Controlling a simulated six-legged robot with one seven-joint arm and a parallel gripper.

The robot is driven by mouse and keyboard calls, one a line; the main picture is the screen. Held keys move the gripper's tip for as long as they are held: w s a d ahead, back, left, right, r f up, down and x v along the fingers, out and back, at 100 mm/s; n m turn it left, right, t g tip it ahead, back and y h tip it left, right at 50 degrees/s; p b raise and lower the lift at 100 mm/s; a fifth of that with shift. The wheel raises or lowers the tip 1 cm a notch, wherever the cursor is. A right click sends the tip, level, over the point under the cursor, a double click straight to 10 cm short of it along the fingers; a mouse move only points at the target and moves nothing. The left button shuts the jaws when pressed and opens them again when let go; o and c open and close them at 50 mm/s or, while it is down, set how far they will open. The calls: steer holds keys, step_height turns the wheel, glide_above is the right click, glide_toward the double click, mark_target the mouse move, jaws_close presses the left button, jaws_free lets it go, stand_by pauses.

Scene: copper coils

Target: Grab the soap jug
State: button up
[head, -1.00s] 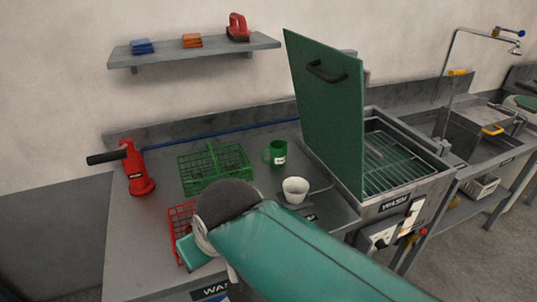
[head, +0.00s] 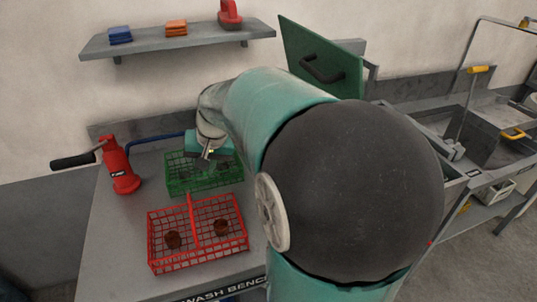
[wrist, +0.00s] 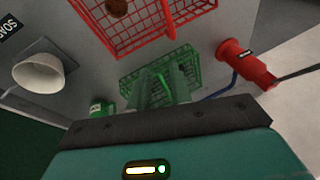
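A small green jug (wrist: 100,108) with a pale label shows in the wrist view, left of the green wire basket and partly cut off by my gripper's dark edge. It is hidden behind my arm in the head view. I take it for the soap jug, but its label is too blurred to read. My gripper (head: 210,158) is over the green wire basket (head: 178,184) in the head view, apart from the jug. Its fingers blend into the basket in the wrist view, so I cannot tell how far apart they are. I see nothing held.
A red wire basket (head: 153,243) with brown round pieces stands at the bench front. A red pump-like device (head: 118,168) stands at left. A white bowl (wrist: 42,75) sits near a SOAP label (wrist: 8,25). A raised green lid (head: 305,55) stands at the back. A shelf (head: 180,43) hangs above.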

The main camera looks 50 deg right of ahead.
steer(key=w+d+f+m+g+h, duration=0.1)
steer(key=w+d+f+m+h, duration=0.15)
steer(key=d, duration=0.85)
steer(key=w+d+f+m+g+h, duration=0.1)
steer(key=w+d+f+m+h, duration=0.15)
steer(key=d, duration=0.85)
steer(key=x, duration=0.9)
steer(key=w+x, duration=0.1)
steer(key=x, duration=0.3)
jaws_close()
